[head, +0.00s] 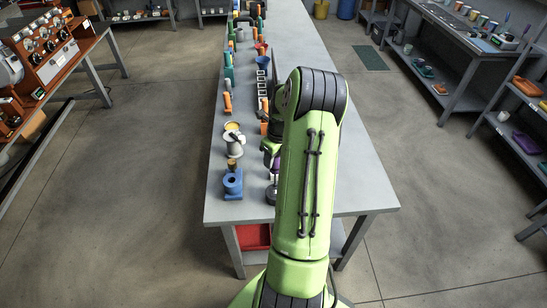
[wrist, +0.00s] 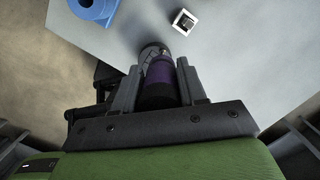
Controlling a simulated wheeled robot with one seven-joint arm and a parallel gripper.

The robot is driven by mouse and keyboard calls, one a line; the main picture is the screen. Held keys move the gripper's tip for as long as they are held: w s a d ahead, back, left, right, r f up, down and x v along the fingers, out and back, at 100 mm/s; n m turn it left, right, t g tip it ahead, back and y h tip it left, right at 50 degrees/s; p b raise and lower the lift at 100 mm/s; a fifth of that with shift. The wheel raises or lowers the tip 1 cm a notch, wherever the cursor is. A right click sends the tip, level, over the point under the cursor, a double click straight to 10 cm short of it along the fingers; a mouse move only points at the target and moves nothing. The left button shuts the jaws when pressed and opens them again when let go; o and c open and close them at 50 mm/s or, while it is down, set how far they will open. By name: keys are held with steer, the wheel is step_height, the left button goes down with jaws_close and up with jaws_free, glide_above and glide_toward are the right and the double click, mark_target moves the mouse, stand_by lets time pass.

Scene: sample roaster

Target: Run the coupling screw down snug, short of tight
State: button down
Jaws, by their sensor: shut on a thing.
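My gripper (wrist: 157,78) is shut on a purple-and-black cylindrical tool (wrist: 160,72), with one finger on each side of it. The tool's grey end (wrist: 152,50) points away from the wrist, over the grey bench top. In the head view the purple part (head: 275,165) shows just left of my green arm, near the bench's front end, with a dark round piece (head: 271,196) below it. My arm hides most of the gripper there. I cannot make out the coupling screw, or whether the tool touches anything.
A blue fixture with a round opening (head: 232,184) stands on the bench to the left; it also shows in the wrist view (wrist: 95,8). A small white square piece with a dark centre (wrist: 184,21) lies nearby. Several tools line the bench's left side. The bench's right side is bare (head: 330,100).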

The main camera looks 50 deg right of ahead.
steer(key=shift+m, duration=0.9)
steer(key=shift+r+n, duration=0.15)
steer(key=shift+n, duration=0.55)
steer(key=shift+r+p, duration=0.9)
steer(key=shift+r, duration=0.2)
